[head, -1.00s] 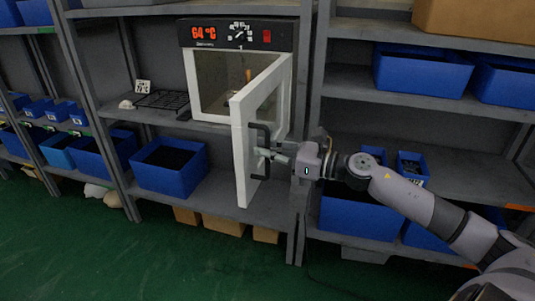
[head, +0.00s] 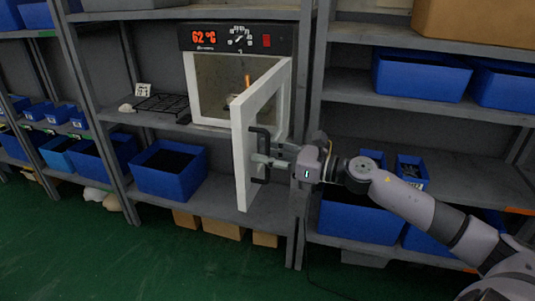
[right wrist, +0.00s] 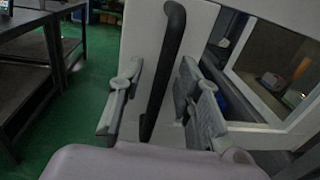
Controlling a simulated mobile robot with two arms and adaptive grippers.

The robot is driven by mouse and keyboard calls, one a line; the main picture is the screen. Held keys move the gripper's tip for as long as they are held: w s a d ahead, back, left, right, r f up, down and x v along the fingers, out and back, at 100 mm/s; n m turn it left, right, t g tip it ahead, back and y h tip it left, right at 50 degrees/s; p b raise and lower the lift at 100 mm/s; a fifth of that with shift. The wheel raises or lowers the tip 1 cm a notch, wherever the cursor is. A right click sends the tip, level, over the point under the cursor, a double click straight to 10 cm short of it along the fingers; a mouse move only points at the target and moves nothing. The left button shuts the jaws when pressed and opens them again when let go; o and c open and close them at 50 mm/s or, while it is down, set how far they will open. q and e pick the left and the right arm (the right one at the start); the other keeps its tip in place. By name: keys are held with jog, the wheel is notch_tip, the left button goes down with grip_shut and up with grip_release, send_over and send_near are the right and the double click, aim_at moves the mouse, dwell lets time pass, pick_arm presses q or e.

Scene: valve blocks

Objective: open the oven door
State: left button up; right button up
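The oven (head: 240,38) stands on a shelf with a red 62 °C display. Its white door (head: 243,160) is hinged on the right and stands wide open, swung out toward me. The black bar handle (head: 263,150) is on the door's outer face. My right gripper (head: 268,160) is at the handle. In the right wrist view its fingers (right wrist: 152,100) are spread, with the handle (right wrist: 165,70) between them and visible gaps on both sides. The door's outer face (right wrist: 140,40) also shows there. My left gripper is not in view.
A wire rack (head: 165,103) lies left of the oven. Blue bins (head: 170,172) stand on the shelves around. A shelf post (head: 306,130) rises just right of the door. The green floor (head: 190,265) in front is clear.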

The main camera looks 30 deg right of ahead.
jog(key=v, duration=1.2)
dwell(0.5)
